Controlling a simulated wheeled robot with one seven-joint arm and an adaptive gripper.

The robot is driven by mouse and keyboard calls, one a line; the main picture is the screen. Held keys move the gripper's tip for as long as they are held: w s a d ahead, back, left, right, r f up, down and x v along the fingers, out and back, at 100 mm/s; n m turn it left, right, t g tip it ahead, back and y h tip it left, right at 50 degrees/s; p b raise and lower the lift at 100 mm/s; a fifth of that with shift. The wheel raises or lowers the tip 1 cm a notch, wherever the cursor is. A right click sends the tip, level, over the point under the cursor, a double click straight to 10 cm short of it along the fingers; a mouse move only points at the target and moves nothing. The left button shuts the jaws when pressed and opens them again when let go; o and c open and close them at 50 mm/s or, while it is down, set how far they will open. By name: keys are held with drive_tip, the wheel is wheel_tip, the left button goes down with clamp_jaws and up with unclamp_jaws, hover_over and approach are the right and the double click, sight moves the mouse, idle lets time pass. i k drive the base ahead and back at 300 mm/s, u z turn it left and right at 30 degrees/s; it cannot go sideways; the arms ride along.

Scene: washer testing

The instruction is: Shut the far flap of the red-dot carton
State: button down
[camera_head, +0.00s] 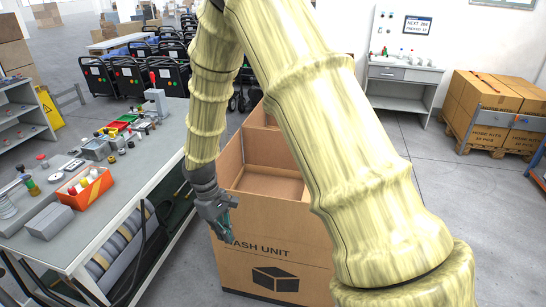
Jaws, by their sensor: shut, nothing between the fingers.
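A big open brown carton (272,268) stands on the floor in the middle, marked "WASH UNIT" with a black box symbol. Its near face and part of its open top show; my arm covers its right side. I see no red dot on it. Brown cardboard panels (266,147) rise at the back of the opening; I cannot tell whether one is the far flap or part of another carton behind. My gripper (226,232) is shut and empty, pointing down at the near left corner of the carton. I cannot tell whether it touches the cardboard.
A workbench (110,206) with tools and an orange box (85,188) of small parts stands close on the left. Black carts (135,76) stand behind. A pallet of cartons (496,105) is at the right. Grey floor (440,190) is clear at right.

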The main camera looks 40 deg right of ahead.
sight(230, 163)
drive_tip(key=z, duration=1.6)
drive_tip(key=i, duration=1.8)
drive_tip(key=u, duration=2.25)
drive_tip(key=i, duration=0.5)
